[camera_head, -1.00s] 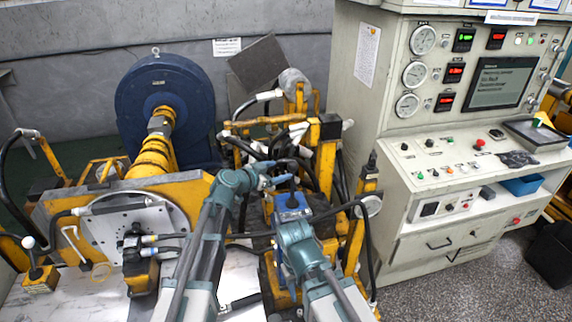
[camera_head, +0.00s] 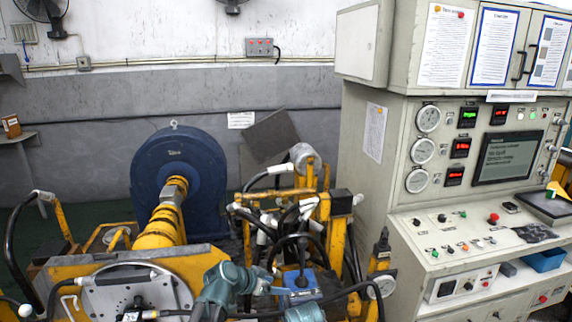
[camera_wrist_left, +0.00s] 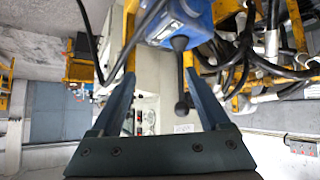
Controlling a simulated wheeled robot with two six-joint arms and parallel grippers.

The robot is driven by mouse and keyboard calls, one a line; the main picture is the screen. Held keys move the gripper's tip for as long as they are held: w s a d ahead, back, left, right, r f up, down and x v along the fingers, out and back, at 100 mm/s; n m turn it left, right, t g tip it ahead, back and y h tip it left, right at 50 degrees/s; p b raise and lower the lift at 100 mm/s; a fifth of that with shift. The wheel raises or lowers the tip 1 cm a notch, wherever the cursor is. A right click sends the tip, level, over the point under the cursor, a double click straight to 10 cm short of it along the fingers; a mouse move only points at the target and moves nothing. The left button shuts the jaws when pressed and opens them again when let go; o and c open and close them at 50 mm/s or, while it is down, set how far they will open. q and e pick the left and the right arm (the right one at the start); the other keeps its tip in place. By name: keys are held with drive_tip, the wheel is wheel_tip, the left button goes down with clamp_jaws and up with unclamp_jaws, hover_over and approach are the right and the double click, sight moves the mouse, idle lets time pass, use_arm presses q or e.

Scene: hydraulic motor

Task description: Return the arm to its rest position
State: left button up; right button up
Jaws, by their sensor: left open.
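My left arm (camera_head: 222,289) is teal and reaches in from the bottom of the head view. Its gripper (camera_head: 277,284) is beside the blue valve block (camera_head: 303,291), which has a black lever on top. In the left wrist view the gripper (camera_wrist_left: 159,76) has its two fingers spread apart with nothing clamped between them. The blue block (camera_wrist_left: 186,22) and its black ball-ended lever (camera_wrist_left: 183,107) appear beyond the fingers. Whether a finger touches the lever cannot be told. My right arm (camera_head: 305,313) shows only as a teal link at the bottom edge; its gripper is not seen.
Black hoses and yellow framework (camera_head: 329,225) crowd around the valve. A large blue round housing (camera_head: 180,170) with a yellow shaft (camera_head: 158,230) stands left. A beige control cabinet (camera_head: 400,190) stands right. Open space lies above the arms before the grey wall (camera_head: 90,95).

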use_arm(q)
drive_tip(key=s+a+f+n+g+y, duration=0.3)
drive_tip(key=s+a+f+n+y, duration=0.1)
drive_tip(key=s+a, duration=0.4)
drive_tip(key=s+a+f+n+g+y, duration=0.35)
drive_tip(key=s+a, duration=0.25)
drive_tip(key=s, duration=0.4)
drive_tip(key=s+d+m, duration=0.3)
drive_tip(key=s+d, duration=0.3)
drive_tip(key=d, duration=0.5)
drive_tip(key=shift+d+y, duration=0.2)
drive_tip(key=shift+y, duration=0.15)
drive_tip(key=shift+g, duration=0.25)
drive_tip(key=shift+c, duration=0.2)
